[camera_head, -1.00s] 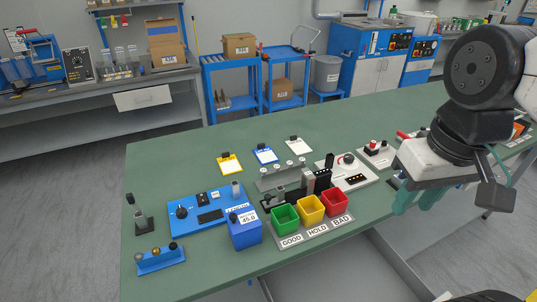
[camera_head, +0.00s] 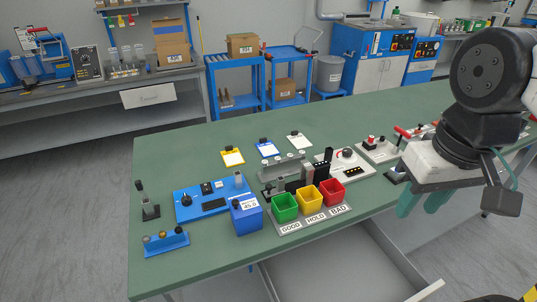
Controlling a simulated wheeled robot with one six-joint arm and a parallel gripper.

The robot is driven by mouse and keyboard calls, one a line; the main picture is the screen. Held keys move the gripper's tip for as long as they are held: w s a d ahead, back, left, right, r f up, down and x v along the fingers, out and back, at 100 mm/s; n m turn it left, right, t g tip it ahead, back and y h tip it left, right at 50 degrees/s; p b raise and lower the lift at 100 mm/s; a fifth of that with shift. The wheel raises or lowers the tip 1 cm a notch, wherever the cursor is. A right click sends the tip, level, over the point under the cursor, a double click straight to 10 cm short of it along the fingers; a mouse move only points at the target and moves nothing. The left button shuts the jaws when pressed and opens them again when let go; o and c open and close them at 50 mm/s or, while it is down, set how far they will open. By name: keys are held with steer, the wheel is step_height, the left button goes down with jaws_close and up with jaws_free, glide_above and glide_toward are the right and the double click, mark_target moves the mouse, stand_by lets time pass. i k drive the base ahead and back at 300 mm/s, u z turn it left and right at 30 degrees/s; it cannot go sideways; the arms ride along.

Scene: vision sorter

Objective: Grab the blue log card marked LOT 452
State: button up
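Three clip cards lie in a row towards the back of the green table (camera_head: 375,115). The blue log card (camera_head: 265,148) is the middle one, with a white sheet and a dark clip; its lettering is too small to read. The yellow card (camera_head: 232,156) lies to its left and the white card (camera_head: 299,141) to its right. My gripper (camera_head: 422,203) hangs at the right, over the table's front side, well away from the cards. Its green fingers point down and stand apart with nothing visible between them.
Green (camera_head: 285,208), yellow (camera_head: 310,199) and red (camera_head: 332,191) bins stand at the front, labelled GOOD, HOLD, BAD. A grey rack (camera_head: 281,167) stands just in front of the blue card. A blue device (camera_head: 205,203) lies left. An open drawer (camera_head: 335,275) juts out below the front edge.

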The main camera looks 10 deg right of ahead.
mark_target(267, 149)
steer(key=k, duration=0.35)
steer(key=z, duration=0.9)
steer(key=k, duration=1.55)
steer(key=u, duration=0.85)
steer(key=i, duration=1.65)
steer(key=z, duration=0.05)
